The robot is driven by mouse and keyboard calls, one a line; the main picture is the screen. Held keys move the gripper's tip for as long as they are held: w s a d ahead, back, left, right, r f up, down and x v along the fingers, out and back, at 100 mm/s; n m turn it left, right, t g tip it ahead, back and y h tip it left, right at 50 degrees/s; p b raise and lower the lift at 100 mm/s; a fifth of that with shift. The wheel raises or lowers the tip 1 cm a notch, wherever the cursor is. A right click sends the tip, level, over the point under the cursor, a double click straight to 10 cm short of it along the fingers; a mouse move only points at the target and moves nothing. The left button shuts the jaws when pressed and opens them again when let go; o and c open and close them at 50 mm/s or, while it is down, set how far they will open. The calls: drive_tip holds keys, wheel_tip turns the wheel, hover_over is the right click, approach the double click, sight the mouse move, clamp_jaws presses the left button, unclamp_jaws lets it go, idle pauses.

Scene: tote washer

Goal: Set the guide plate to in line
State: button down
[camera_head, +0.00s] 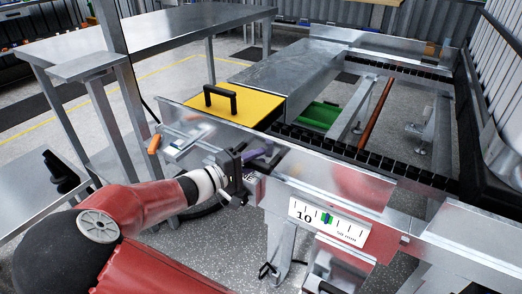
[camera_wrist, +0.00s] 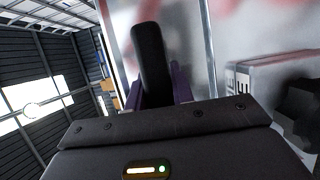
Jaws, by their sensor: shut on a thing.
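My gripper (camera_head: 257,156) is at the near side rail of the conveyor, left of the scale plate. In the wrist view its purple fingers (camera_wrist: 160,88) stand on both sides of a black upright handle (camera_wrist: 149,58) and are shut on it. The handle stands in front of a shiny metal surface (camera_wrist: 220,50). I cannot tell which panel is the guide plate or how it is angled; my gripper and wrist hide the place where the handle joins it.
The scale plate (camera_head: 328,222) shows 10, a green mark and 50 mm. An orange-ended lever (camera_head: 154,144) sticks out at the rail's left end. A yellow panel with a black handle (camera_head: 233,105) lies behind. A steel table (camera_head: 150,40) stands at the back left.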

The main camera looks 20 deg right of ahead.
drive_tip(key=c, duration=1.2)
unclamp_jaws()
drive_tip(key=a, duration=0.2)
drive_tip(key=s+a, duration=0.1)
drive_tip(key=a, duration=0.4)
drive_tip(key=shift+s+a, duration=0.2)
drive_tip(key=shift+a, duration=0.1)
